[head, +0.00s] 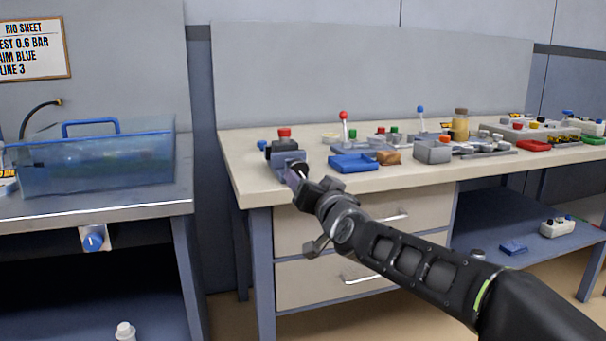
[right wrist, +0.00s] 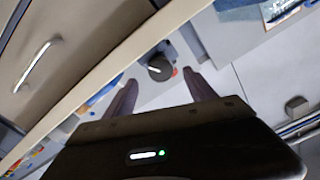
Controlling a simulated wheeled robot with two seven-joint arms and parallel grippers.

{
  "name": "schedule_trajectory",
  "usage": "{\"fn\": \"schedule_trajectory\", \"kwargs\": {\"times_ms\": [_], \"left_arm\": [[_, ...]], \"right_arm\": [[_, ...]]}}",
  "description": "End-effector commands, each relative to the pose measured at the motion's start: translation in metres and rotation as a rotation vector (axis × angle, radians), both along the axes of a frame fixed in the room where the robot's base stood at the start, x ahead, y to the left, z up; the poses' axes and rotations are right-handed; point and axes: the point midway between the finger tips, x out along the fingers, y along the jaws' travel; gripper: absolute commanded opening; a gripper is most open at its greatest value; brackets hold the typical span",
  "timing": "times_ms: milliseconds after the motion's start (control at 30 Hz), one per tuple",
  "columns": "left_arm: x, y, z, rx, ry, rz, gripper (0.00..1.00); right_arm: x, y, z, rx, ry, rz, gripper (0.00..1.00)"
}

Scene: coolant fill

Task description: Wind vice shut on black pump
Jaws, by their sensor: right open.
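The grey-blue vice (head: 288,158) stands at the left front corner of the beige bench. The black pump (head: 272,151), with a red cap (head: 284,132) above, is at the vice; whether the jaws touch it I cannot tell. A round black knob (head: 300,168) faces the bench's front edge. My right gripper (head: 293,179) is open just in front of the knob. In the right wrist view the knob (right wrist: 159,67) shows between and beyond the two open fingers (right wrist: 160,92), apart from both. My left gripper is not in view.
A blue tray (head: 353,164) and a brown block (head: 388,158) lie right of the vice. A red-topped lever (head: 343,117) stands behind. Drawers (head: 330,275) with handles are below the bench edge. A clear blue bin (head: 95,160) sits on the left table.

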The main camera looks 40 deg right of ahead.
Motion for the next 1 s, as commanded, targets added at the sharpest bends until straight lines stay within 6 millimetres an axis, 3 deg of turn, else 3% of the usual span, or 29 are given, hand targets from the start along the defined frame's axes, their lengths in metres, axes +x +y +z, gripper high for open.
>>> {"fn": "schedule_trajectory", "kwargs": {"times_ms": [133,467,667,800,1000], "left_arm": [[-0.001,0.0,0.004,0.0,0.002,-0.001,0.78],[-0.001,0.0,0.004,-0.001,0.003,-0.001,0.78],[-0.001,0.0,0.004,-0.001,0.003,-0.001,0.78],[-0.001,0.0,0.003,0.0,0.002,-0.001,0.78],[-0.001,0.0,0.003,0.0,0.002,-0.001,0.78]], "right_arm": [[-0.016,0.005,0.001,0.0,-0.001,0.0,0.65],[-0.018,0.006,0.0,0.0,0.0,-0.001,0.65],[-0.027,-0.02,-0.009,-0.019,0.026,-0.058,0.65],[-0.03,-0.029,-0.008,-0.159,0.08,-0.079,0.65],[-0.014,0.004,0.005,-0.37,0.127,-0.002,0.65]]}}
